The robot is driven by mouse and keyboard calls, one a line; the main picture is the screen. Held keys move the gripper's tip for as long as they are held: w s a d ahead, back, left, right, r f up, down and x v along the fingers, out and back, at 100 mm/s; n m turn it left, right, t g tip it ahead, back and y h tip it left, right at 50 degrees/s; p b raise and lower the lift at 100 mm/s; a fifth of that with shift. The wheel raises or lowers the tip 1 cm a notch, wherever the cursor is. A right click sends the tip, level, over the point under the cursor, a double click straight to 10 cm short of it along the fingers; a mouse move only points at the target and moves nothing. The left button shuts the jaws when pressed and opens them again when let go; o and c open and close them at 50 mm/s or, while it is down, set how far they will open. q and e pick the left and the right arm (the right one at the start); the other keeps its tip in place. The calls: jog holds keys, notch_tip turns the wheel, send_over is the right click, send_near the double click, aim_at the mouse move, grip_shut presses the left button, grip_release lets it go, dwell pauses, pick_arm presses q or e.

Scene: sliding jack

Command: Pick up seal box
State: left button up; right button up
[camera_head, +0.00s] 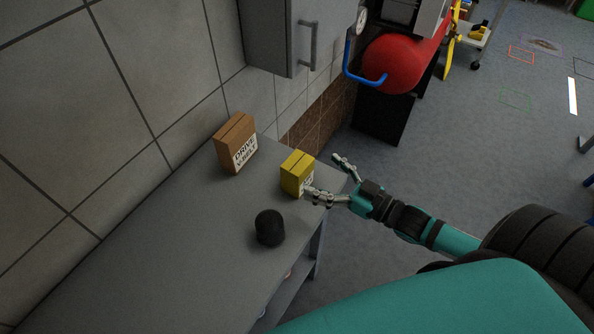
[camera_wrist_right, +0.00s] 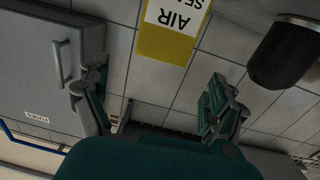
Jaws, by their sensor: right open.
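The seal box is a small yellow carton (camera_head: 297,173) near the right end of the grey worktop (camera_head: 160,240). In the right wrist view the seal box (camera_wrist_right: 168,45) appears upside down at the top, with a white label reading "AIR SE…", partly cut off by the frame. My right gripper (camera_head: 322,173) is open and empty, at the right side of the box. One finger is close to the box's lower right; I cannot tell if it touches. In the wrist view the spread fingers (camera_wrist_right: 150,97) have the box ahead, roughly between their lines. My left gripper is not in view.
A brown "DRIVE V-BELT" box (camera_head: 235,143) stands left of the seal box by the tiled wall. A black rounded object (camera_head: 270,228) stands nearer; it also shows in the wrist view (camera_wrist_right: 285,55). A grey cabinet (camera_head: 275,35) hangs above. A red tank (camera_head: 392,63) is beyond.

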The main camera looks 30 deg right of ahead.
aim_at(307, 168)
jog(key=p+x, duration=0.1)
jog(key=x, duration=0.2)
jog(key=p+x, duration=0.1)
jog(key=x, duration=0.3)
jog(key=shift+w+f, duration=0.2)
jog(key=shift+w+a+f, duration=0.1)
jog(key=shift+w+a, duration=0.05)
jog(key=shift+w, duration=0.15)
jog(key=shift+s, duration=0.1)
jog(key=shift+c, duration=0.2)
jog(key=c, duration=1.3)
